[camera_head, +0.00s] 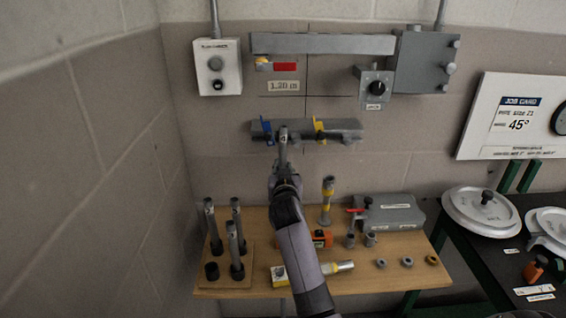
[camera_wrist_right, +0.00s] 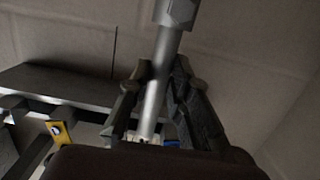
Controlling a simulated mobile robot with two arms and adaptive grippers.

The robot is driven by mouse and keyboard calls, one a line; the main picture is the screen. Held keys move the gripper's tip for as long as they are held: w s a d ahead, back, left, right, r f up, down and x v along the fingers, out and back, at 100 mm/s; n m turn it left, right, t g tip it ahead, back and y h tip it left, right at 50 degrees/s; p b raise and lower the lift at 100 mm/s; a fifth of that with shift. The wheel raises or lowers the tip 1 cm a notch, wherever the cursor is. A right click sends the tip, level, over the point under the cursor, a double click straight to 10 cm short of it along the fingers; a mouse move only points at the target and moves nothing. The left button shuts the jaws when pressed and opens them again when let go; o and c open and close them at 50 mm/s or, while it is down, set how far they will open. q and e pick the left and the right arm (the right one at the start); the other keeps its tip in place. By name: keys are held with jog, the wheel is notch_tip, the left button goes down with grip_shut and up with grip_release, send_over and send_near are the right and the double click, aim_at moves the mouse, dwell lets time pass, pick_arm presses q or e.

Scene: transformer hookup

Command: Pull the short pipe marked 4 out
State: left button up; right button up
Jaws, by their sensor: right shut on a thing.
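My right gripper (camera_head: 284,158) is raised in front of the wall, just below the grey wall rail (camera_head: 345,130). It is shut on a short grey metal pipe (camera_head: 283,135), which bears a small mark that looks like a 4. In the right wrist view the fingers (camera_wrist_right: 157,82) close around the shiny pipe (camera_wrist_right: 158,70), and a hexagonal nut end (camera_wrist_right: 177,12) sticks out beyond them. I cannot tell whether the pipe touches the rail behind it. A blue clip (camera_head: 267,130) and a yellow clip (camera_head: 319,128) sit on the rail. My left gripper is not in view.
A control box (camera_head: 375,84) and job card (camera_head: 515,118) are on the wall. A corner wall (camera_head: 90,150) bounds the left.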

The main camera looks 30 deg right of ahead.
aim_at(283, 155)
grip_shut()
jog(key=shift+r, duration=0.15)
jog(key=shift+r+p, duration=0.35)
jog(key=shift+p, duration=0.1)
jog(key=shift+r+p, duration=1.35)
jog(key=shift+r, duration=0.2)
